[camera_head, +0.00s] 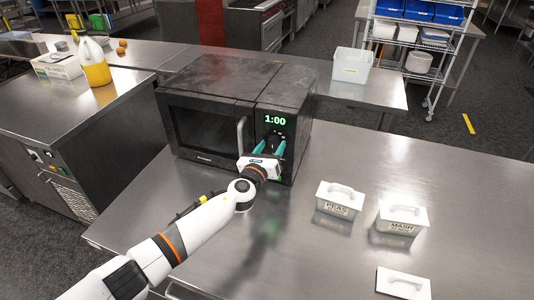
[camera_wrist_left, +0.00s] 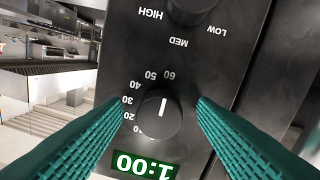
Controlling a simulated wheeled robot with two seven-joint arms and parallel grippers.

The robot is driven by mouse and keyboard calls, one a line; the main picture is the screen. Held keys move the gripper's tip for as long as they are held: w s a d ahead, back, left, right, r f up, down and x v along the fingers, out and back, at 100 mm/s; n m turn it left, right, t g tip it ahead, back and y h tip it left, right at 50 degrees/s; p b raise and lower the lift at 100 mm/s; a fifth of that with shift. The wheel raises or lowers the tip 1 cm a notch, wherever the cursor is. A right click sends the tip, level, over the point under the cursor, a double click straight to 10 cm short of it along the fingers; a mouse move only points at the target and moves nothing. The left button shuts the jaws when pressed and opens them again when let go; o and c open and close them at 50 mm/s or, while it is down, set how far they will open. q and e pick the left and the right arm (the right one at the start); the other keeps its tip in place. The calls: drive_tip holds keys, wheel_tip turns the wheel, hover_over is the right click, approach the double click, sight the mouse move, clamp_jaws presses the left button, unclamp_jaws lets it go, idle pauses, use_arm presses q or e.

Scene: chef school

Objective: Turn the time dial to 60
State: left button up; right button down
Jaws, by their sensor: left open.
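The black microwave (camera_head: 215,95) stands on the steel counter, and its green display (camera_head: 275,120) reads 1:00. In the left wrist view the time dial (camera_wrist_left: 157,117) is a round black knob with a white pointer line. The pointer is directed up, toward the 60 mark (camera_wrist_left: 169,75). The upper dial (camera_wrist_left: 190,8), beside LOW, MED and HIGH, is partly cut off. My left gripper (camera_head: 269,147) is at the control panel. In the left wrist view its teal fingers (camera_wrist_left: 158,103) are open, one on each side of the time dial, with visible gaps. My right gripper is not in view.
White lidded containers (camera_head: 340,200) (camera_head: 402,216) stand on the counter right of the microwave. Another white lid (camera_head: 403,284) is at the front. The counter front of the microwave's right side is largely clear.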

use_arm(q)
drive_tip(key=v, duration=1.2)
drive_tip(key=shift+p, duration=0.3)
